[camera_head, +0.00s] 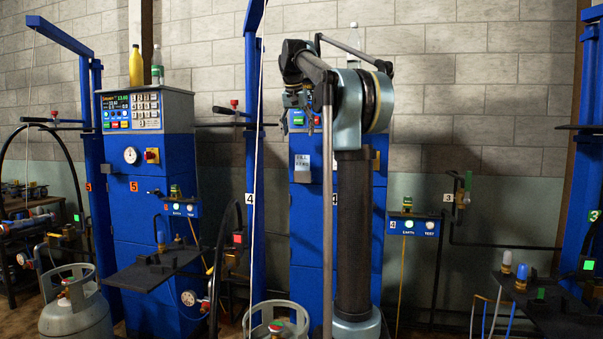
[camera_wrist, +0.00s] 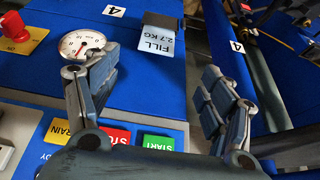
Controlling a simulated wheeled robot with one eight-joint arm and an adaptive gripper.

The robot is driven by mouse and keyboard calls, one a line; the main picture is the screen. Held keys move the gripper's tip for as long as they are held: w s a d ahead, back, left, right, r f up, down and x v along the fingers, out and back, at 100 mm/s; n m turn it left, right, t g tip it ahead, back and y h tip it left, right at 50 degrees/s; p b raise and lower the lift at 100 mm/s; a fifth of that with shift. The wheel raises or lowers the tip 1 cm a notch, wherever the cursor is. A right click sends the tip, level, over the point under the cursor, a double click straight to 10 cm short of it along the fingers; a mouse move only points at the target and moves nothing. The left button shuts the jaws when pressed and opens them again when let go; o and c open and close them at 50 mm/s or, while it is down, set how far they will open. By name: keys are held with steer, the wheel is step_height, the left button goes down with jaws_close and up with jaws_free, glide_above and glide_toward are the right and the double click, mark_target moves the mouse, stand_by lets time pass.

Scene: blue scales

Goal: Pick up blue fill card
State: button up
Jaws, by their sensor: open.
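The fill card (camera_wrist: 158,42) shows in the wrist view as a pale panel marked FILL 2.7 KG, with a light edge, against the blue front of the scale cabinet. It also shows in the head view (camera_head: 302,167) as a small whitish card on the cabinet front, below the buttons. My gripper (camera_wrist: 160,64) is open and empty, one finger on each side of the card's position in the picture. No finger visibly touches the card. In the head view my gripper (camera_head: 297,98) is in front of the cabinet's upper part, above the card.
A round gauge (camera_wrist: 82,44) sits behind the left finger, with a red knob (camera_wrist: 13,27) beyond it. Red STOP (camera_wrist: 116,135) and green START (camera_wrist: 158,142) buttons are near my gripper's base. A blue post (camera_head: 250,130) stands left of my arm.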

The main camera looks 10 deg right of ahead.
mark_target(302, 160)
steer(key=x, duration=1.3)
steer(key=shift+d, duration=0.25)
steer(key=shift+c, duration=0.2)
steer(key=c, duration=1)
